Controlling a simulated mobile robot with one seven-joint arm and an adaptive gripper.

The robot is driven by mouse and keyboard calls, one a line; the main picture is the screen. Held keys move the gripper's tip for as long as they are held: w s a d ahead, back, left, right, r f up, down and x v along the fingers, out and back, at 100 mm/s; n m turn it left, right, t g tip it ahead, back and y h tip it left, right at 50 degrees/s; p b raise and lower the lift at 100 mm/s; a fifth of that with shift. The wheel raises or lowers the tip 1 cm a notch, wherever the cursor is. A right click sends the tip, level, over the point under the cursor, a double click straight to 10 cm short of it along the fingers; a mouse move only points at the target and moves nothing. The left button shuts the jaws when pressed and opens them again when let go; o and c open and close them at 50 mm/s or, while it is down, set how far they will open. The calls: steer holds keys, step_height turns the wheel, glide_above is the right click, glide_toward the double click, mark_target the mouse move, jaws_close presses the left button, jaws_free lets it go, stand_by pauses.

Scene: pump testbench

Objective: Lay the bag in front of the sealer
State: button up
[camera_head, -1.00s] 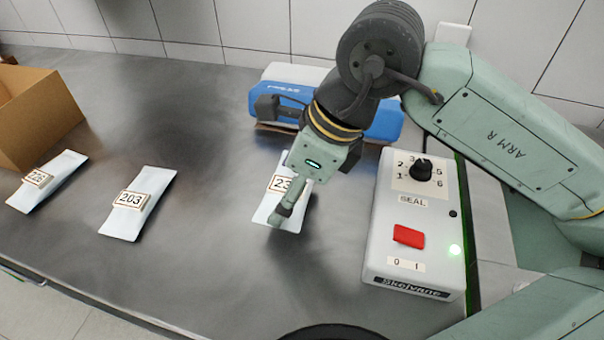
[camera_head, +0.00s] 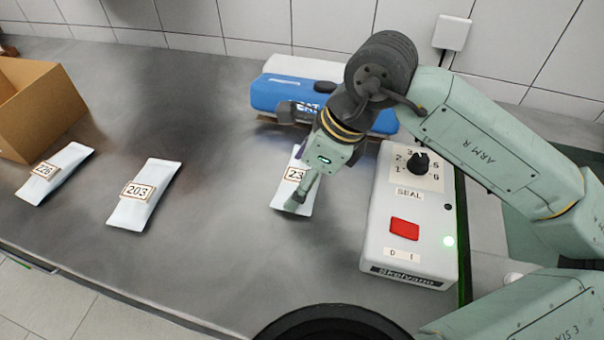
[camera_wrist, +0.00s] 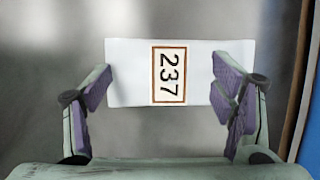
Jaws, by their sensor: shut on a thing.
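A white bag labelled 237 (camera_wrist: 130,75) is between the purple-padded fingers of my gripper (camera_wrist: 165,105) in the wrist view. My gripper (camera_head: 300,198) is shut on it. In the head view the bag (camera_head: 281,197) is partly hidden by my gripper, and its label is cut off to "23". The blue and white sealer (camera_head: 275,93) stands behind the bag, partly covered by my arm. The bag is on the near side of the sealer, with a gap between them. I cannot tell whether the bag touches the bench.
Bags labelled 203 (camera_head: 155,175) and apparently 226 (camera_head: 68,162) lie on the grey bench (camera_head: 215,240) to the left. A cardboard box (camera_head: 38,110) stands at far left. A white control box with red switch (camera_head: 378,235) stands right of my gripper. The bench centre is clear.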

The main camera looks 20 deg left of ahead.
steer(key=o, duration=1.3)
steer(key=shift+r+p, duration=0.3)
steer(key=shift+p, duration=0.15)
steer(key=b+v, duration=0.2)
steer(key=v, duration=0.9)
steer(key=shift+d+r, duration=0.25)
